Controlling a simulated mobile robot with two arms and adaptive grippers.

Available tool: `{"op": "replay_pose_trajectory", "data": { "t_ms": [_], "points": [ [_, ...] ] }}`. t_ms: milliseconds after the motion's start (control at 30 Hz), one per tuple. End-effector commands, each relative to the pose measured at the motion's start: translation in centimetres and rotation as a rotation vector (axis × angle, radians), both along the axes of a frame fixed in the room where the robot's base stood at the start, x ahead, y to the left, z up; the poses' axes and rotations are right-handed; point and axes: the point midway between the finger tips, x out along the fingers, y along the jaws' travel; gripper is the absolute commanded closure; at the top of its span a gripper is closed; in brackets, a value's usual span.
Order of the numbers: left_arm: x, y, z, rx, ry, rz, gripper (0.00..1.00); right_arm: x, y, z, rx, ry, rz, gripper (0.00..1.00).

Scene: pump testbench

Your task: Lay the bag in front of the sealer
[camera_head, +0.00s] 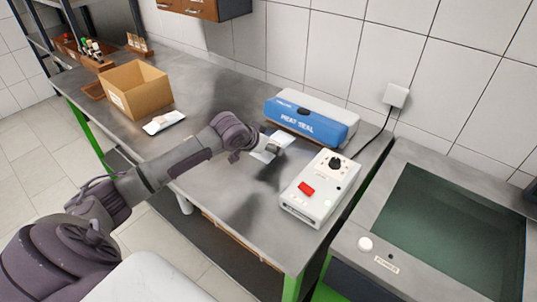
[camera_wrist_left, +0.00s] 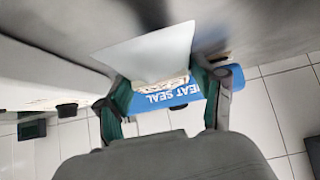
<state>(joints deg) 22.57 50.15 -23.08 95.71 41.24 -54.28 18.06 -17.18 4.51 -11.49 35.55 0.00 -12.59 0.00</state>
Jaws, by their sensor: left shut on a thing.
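The heat sealer (camera_head: 308,122) is blue and white and stands on the steel table against the tiled wall. In the left wrist view its blue body (camera_wrist_left: 190,93) shows behind the fingers. The bag (camera_head: 262,156) is pale and flat, and my left gripper (camera_head: 277,149) is shut on it just in front of the sealer. In the left wrist view the bag (camera_wrist_left: 147,56) sits between the fingertips of my left gripper (camera_wrist_left: 165,78), with brownish contents showing near them. The gripper partly hides the bag in the head view. I cannot tell whether the bag touches the table. My right gripper is not in view.
A white control box (camera_head: 322,190) with a red switch stands close to the right. A cardboard box (camera_head: 136,89) and a small white packet (camera_head: 164,122) are at the left. A dark basin (camera_head: 455,235) lies at the right. The front middle table is clear.

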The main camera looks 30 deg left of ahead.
Motion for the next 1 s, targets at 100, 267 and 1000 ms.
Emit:
{"op": "replay_pose_trajectory", "data": {
  "t_ms": [100, 267, 1000],
  "points": [
    [0.1, 0.1, -1.1, -0.002, 0.001, -0.001, 0.75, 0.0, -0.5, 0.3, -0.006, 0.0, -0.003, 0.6],
    [0.0, 0.1, -3.4, -0.001, 0.001, -0.001, 0.75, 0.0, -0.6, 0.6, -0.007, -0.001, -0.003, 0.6],
    [0.0, 0.1, -4.4, 0.001, 0.0, -0.001, 0.07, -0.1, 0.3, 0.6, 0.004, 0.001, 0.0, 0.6]
  ]
}}
